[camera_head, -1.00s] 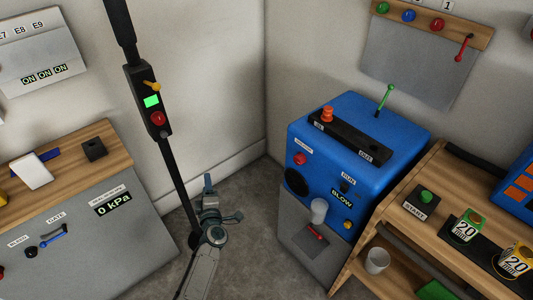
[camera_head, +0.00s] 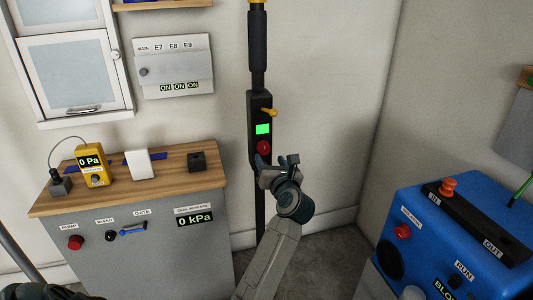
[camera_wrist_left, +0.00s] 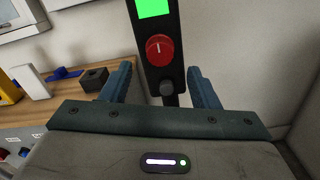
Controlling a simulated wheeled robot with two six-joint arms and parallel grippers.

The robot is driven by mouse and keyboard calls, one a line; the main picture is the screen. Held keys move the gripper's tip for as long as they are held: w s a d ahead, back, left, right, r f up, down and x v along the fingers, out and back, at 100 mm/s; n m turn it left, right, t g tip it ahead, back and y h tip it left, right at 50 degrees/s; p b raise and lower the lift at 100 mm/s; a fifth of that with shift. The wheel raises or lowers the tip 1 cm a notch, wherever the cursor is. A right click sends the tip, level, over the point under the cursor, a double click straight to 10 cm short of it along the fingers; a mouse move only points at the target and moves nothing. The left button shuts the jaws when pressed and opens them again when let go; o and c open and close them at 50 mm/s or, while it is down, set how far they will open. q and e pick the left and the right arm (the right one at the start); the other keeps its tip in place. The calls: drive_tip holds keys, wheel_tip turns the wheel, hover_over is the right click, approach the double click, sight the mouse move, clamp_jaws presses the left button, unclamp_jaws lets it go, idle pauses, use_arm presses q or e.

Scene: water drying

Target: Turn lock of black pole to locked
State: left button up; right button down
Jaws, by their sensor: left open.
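The black pole (camera_head: 258,60) stands upright against the wall, with a black control box (camera_head: 252,112) on it. The box carries a yellow lever (camera_head: 269,112) pointing right, a lit green screen (camera_head: 263,129) and a red round knob (camera_head: 263,147). In the left wrist view the red knob (camera_wrist_left: 160,49) has a short white mark, near vertical, with a small dark grey knob (camera_wrist_left: 166,88) below it. My left gripper (camera_head: 277,162) is open and empty just below the red knob. Its blue fingers (camera_wrist_left: 160,75) appear on either side of the box's lower part. My right gripper is not seen.
A wood-topped grey cabinet (camera_head: 125,260) stands left of the pole, with a yellow gauge (camera_head: 93,166) on top. A wall panel (camera_head: 172,65) hangs above it. A blue machine (camera_head: 440,215) stands at the right. Floor between them is clear.

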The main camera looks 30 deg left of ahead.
sight(265, 151)
use_arm(q)
drive_tip(key=shift+x, duration=2.75)
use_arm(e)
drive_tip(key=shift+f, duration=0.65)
use_arm(q)
drive_tip(key=c, duration=1)
drive_tip(key=shift+o, duration=0.2)
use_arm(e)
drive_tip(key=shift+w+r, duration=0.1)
